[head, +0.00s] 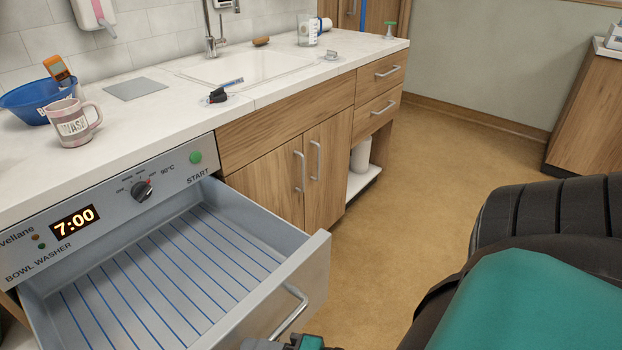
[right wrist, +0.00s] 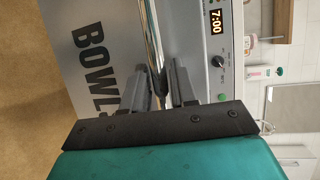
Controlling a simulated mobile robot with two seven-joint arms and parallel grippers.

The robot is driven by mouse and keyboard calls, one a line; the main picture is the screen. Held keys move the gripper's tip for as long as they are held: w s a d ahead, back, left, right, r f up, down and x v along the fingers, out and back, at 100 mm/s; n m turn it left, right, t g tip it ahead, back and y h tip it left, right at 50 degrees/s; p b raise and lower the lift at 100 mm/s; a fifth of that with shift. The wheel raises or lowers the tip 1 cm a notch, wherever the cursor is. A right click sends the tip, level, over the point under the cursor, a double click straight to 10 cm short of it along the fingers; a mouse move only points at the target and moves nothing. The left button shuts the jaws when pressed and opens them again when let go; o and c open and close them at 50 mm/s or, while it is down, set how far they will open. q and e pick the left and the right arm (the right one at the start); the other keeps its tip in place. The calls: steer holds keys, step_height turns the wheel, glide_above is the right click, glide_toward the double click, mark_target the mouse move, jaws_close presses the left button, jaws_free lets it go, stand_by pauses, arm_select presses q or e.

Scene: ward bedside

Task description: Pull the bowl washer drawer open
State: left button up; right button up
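The bowl washer drawer (head: 175,275) stands pulled well out from under the control panel in the head view. Its tray is empty, with blue-lined slats. The bar handle (head: 291,312) on its front also shows in the right wrist view (right wrist: 152,30). There my right gripper (right wrist: 160,80) has one finger on each side of the bar, close against it, and appears shut on it. In the head view only a small part of this gripper (head: 290,343) shows at the bottom edge. My left gripper is not in view.
The panel (head: 120,205) has a dial, a green START button and a 7:00 display. On the counter stand a pink mug (head: 72,122), a blue bowl (head: 38,100) and a sink (head: 245,66). Wooden cupboards (head: 280,170) adjoin the drawer's right side. The floor (head: 400,190) beyond is clear.

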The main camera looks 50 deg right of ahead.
steer(key=p+v, duration=0.1)
steer(key=v, duration=1)
steer(key=shift+s+p, duration=0.2)
steer(key=shift+p, duration=0.1)
steer(key=shift+r, duration=0.15)
steer(key=b+x, duration=0.1)
steer(key=x, duration=1)
steer(key=shift+w+b, duration=0.1)
steer(key=shift+b, duration=0.25)
steer(key=shift+w+a+f, duration=0.2)
steer(key=shift+w, duration=0.4)
